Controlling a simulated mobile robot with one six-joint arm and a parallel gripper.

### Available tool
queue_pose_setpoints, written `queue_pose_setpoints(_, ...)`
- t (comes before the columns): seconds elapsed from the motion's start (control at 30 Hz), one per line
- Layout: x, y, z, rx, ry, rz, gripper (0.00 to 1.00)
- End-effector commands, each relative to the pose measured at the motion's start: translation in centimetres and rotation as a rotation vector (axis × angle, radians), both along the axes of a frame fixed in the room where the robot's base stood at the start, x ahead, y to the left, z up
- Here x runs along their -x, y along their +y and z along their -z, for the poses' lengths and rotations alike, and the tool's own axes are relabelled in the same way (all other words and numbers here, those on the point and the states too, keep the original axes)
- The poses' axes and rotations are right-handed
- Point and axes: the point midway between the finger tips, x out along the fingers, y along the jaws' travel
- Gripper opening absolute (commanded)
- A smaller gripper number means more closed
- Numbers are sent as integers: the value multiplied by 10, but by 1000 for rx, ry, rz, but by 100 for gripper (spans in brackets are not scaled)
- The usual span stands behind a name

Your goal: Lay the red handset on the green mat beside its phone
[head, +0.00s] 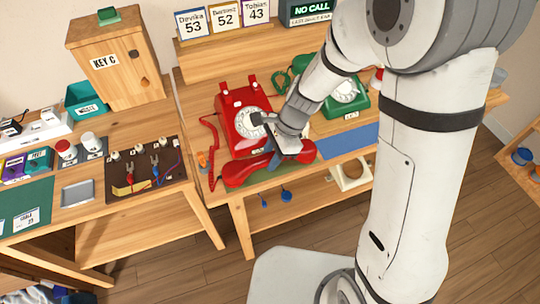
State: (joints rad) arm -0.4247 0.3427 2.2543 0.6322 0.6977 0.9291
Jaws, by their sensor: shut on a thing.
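The red dial phone (240,118) stands on the wooden table, its cradle empty. Its red handset (238,174) lies crosswise in front of the phone, near the table's front edge. My gripper (277,152) is shut on the middle of the handset from above. A green mat (262,177) shows in part below the handset; the handset and gripper hide the rest. I cannot tell whether the handset touches the mat or is slightly above it. The red coiled cord (211,150) runs down the phone's left side.
A green phone (345,98) stands to the right, partly behind my arm, with a blue mat (350,139) in front. A tool board (146,172) lies on the left table. A shelf of name cards (225,20) stands behind. My arm covers the right side.

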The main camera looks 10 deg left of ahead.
Motion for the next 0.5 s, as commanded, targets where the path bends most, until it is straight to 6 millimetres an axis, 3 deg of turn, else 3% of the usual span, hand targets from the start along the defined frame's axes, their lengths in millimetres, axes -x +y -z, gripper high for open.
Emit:
queue_pose_setpoints(0.1,0,0,3,0,0,0,0)
queue_pose_setpoints(0.13,0,0,4,0,0,0,30)
queue_pose_setpoints(0.4,0,0,3,0,0,-1,51)
queue_pose_setpoints(0.5,0,1,2,0,0,-1,51)
